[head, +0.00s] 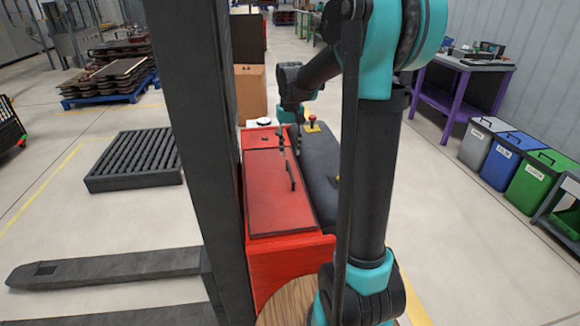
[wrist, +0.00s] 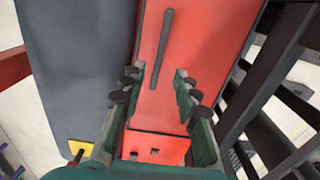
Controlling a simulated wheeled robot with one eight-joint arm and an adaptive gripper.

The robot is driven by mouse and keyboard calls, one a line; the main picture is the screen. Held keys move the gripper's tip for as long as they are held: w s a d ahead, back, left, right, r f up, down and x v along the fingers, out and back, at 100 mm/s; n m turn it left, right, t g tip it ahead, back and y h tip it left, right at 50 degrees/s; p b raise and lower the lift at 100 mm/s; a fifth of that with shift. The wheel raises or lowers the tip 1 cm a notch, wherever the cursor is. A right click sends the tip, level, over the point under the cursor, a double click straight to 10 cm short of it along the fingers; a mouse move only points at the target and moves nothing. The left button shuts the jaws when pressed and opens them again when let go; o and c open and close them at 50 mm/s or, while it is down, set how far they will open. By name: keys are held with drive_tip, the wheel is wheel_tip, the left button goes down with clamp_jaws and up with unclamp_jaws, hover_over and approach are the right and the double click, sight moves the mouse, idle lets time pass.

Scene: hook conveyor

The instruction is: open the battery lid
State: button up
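The battery lid (head: 268,195) is a long red panel on the red truck body, lying flat and closed. A thin black bar handle (head: 291,176) runs lengthwise on it. In the wrist view the lid (wrist: 205,35) fills the middle, with the handle (wrist: 158,45) above and between my fingertips. My gripper (wrist: 158,80) is open, its two green and black fingers apart with nothing between them. In the head view my gripper (head: 282,140) is over the far end of the lid, partly hidden by its dark colours. Whether it touches the lid cannot be told.
A dark grey cover (head: 318,165) lies right of the lid, with a red emergency button (head: 312,119) on yellow behind. The truck's dark mast (head: 203,140) stands close on the left. A roller conveyor (head: 135,160) and forks (head: 105,268) lie further left. Bins (head: 525,165) stand far right.

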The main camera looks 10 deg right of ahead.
sight(290, 170)
wheel_tip(290, 170, down, 8)
drive_tip(key=shift+r, duration=0.15)
idle(0.3)
clamp_jaws()
